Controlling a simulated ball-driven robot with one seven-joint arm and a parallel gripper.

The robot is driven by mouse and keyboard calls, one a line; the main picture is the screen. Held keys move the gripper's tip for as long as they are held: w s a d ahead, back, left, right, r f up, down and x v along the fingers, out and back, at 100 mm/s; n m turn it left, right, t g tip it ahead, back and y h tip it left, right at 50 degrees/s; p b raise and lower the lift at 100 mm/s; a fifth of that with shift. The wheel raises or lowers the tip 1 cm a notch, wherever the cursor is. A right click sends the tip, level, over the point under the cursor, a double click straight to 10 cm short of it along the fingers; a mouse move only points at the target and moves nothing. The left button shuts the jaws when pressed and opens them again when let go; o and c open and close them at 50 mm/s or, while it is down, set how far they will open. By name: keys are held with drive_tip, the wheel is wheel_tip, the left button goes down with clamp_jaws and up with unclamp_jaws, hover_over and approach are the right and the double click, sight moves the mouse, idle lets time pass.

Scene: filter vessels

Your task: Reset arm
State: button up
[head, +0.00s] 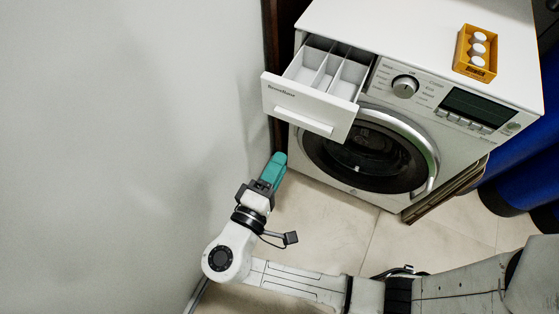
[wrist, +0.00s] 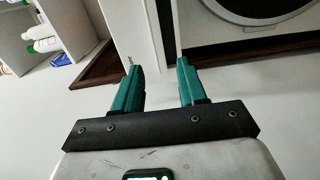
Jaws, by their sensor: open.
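My gripper (head: 277,160) has teal fingers and hangs at the left of the washing machine, beside the wall and below the pulled-out detergent drawer (head: 318,84). In the wrist view my gripper (wrist: 157,66) shows its two teal fingers apart with nothing between them. The washing machine (head: 335,165) is white with a round dark door. Its drawer stands open and its compartments look empty. Part of the machine's round door (wrist: 250,10) shows at the top right of the wrist view.
A yellow tray (head: 458,62) with several white round pieces sits on the machine top. A blue object (head: 520,170) stands at the right. A plain wall (head: 120,130) fills the left side. The tiled floor (head: 330,220) before the machine is clear. White shelves with bottles (wrist: 38,34) show in the wrist view.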

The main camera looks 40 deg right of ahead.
idle(0.4)
drive_tip(key=s+d+f+m+g+y+p, duration=0.35)
drive_tip(key=s+d+g+y+p, duration=0.3)
drive_tip(key=s+d+y, duration=0.4)
drive_tip(key=a+r+y+p, duration=0.1)
drive_tip(key=y, duration=0.1)
drive_tip(key=s+a+r+t+y+p, duration=0.1)
drive_tip(key=y, duration=0.1)
drive_tip(key=s+r+m+y+p, duration=0.1)
drive_tip(key=r+y, duration=0.1)
drive_tip(key=shift+a, duration=0.4)
idle(0.5)
